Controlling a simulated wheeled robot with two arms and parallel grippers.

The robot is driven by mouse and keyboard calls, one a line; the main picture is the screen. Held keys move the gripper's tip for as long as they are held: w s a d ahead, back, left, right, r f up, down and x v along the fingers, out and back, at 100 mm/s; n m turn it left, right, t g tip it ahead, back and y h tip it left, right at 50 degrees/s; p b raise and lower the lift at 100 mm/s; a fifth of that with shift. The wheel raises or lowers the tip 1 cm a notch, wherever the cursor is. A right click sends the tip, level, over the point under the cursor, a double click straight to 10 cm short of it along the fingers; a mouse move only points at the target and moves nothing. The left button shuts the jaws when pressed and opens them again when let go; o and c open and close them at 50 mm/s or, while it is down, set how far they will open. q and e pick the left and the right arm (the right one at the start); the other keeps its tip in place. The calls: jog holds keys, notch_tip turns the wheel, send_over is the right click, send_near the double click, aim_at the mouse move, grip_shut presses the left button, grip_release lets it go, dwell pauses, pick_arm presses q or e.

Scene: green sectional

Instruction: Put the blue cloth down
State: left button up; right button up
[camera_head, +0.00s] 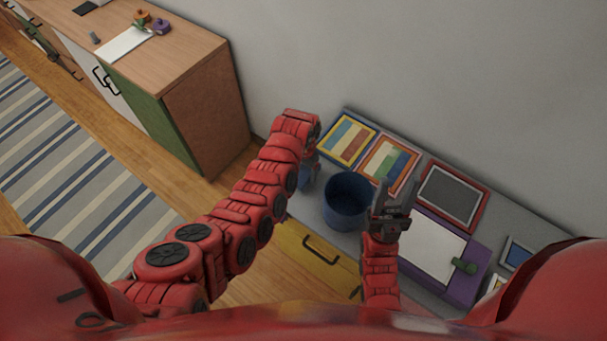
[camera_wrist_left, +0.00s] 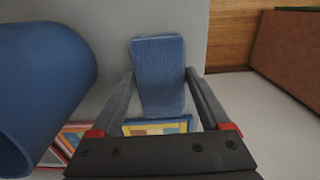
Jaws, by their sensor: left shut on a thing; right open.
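The blue cloth (camera_wrist_left: 159,62) sits between the fingers of my left gripper (camera_wrist_left: 160,78) in the left wrist view. My left gripper is shut on it. In the head view the cloth (camera_head: 305,177) is a small blue patch, partly hidden by my left arm, over the left end of the grey cabinet top (camera_head: 311,206). I cannot tell whether the cloth touches the top. My right gripper (camera_head: 391,192) is open and empty, just right of the blue bucket.
The open blue bucket (camera_head: 346,214) stands on the grey top, close right of the cloth. Coloured framed panels (camera_head: 347,140) and a purple board with a white face (camera_head: 428,247) lie along it. A wooden cabinet (camera_head: 205,120) stands left, beyond a floor gap.

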aim_at(303, 173)
pick_arm(q)
jog(key=shift+f, duration=0.3)
jog(key=shift+a+f, duration=0.1)
jog(key=shift+f, duration=1.2)
jog(key=shift+f, duration=0.2)
jog(key=o, duration=1.4)
jog(key=shift+r, duration=0.1)
